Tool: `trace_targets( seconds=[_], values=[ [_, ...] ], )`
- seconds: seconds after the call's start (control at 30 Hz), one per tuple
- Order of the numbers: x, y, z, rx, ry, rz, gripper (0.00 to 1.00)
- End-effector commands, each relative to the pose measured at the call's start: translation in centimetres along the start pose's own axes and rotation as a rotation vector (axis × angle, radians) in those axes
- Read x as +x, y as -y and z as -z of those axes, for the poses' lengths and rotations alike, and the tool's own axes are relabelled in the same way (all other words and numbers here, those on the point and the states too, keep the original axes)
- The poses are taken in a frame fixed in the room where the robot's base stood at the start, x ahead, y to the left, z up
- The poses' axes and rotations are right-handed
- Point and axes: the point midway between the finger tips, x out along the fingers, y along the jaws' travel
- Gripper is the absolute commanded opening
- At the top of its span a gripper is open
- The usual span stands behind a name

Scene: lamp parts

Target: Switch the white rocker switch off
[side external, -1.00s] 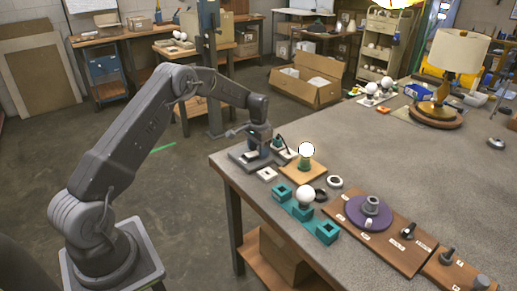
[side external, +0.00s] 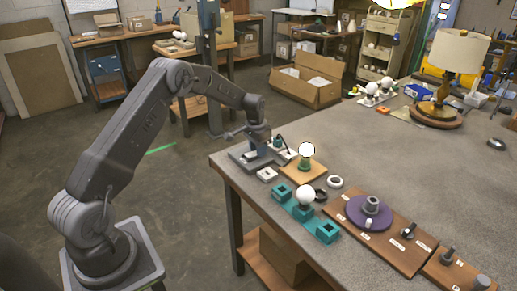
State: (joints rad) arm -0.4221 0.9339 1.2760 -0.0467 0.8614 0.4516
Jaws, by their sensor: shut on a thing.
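My gripper (side external: 263,147) is low over the grey base plate (side external: 241,158) at the table's near left corner. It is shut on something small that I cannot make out. A white piece (side external: 288,157), perhaps the rocker switch, lies just right of the gripper, partly hidden by small dark parts. Which way the rocker is tipped is too small to tell. A bright white bulb (side external: 306,149) stands upright in a green socket (side external: 305,164) on a light wooden board (side external: 295,175), right of the gripper.
A second white bulb (side external: 305,194) stands among teal blocks (side external: 327,231) in front. A brown board with a purple disc (side external: 362,213) is to the right. The table's far middle is clear.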

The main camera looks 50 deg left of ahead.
Motion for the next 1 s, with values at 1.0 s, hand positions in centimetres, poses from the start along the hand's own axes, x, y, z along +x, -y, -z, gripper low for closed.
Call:
trace_targets(
  seconds=[1.0],
  values=[
    [-0.87,-0.07,-0.51,0.002,-0.324,0.005,0.41]
  ],
)
